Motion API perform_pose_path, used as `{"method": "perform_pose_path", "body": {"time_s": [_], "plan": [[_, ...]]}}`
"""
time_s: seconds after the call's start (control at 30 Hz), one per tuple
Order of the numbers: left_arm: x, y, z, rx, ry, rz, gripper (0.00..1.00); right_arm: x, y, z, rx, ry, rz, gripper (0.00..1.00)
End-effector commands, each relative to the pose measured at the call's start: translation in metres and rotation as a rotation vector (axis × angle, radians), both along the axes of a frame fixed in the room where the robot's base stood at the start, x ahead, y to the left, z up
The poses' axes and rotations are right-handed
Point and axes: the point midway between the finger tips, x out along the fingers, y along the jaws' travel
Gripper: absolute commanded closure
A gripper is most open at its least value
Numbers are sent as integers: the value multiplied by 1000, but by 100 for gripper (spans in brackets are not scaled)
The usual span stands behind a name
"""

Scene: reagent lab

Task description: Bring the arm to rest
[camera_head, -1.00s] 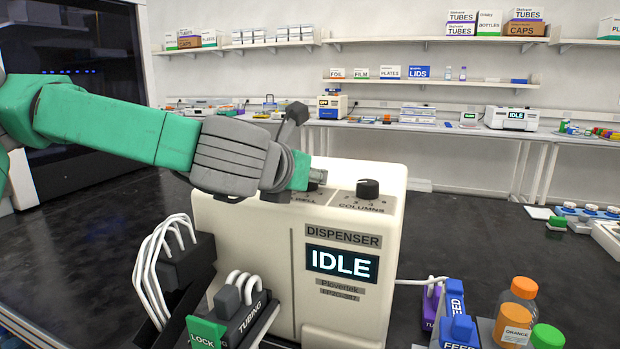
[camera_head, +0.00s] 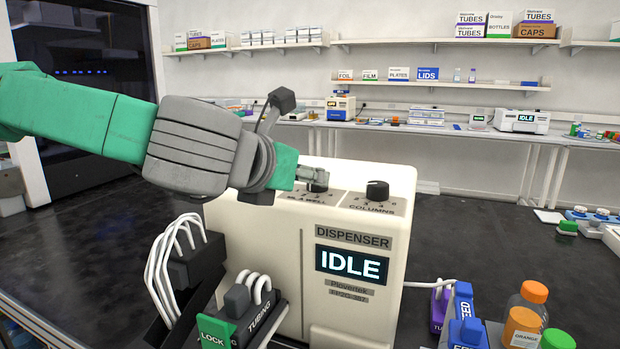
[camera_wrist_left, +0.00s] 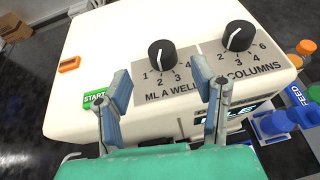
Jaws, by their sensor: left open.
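My left arm comes in from the left in the head view. Its gripper (camera_head: 312,178) is over the top of the cream dispenser (camera_head: 255,235), by the ML A WELL knob, and is largely hidden behind its own wrist. In the left wrist view the gripper (camera_wrist_left: 165,88) has its two fingers spread with nothing between the tips. The black ML A WELL knob (camera_wrist_left: 162,53) shows beyond the fingers, between them in the picture. The COLUMNS knob (camera_head: 377,190) is to the right. A green START button (camera_wrist_left: 95,97) is beside the left finger. The dispenser screen (camera_head: 351,264) reads IDLE. My right gripper is not in view.
A tubing block (camera_head: 257,318) with white loops and a green LOCK tab (camera_head: 214,333) stand at the dispenser's front left. Blue FEED parts (camera_head: 465,325) and capped bottles (camera_head: 527,305) stand at the right. The dark bench is clear behind the dispenser.

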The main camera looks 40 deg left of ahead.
Motion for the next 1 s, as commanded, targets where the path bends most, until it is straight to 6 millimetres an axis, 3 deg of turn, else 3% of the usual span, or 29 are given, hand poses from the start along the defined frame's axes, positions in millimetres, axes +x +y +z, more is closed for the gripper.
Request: {"method": "perform_pose_path", "body": {"time_s": [0.67,1.0], "plan": [[-7,-1,4,-1,2,1,48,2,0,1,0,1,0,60],[-8,-1,58,0,1,1,48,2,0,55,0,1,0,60]]}}
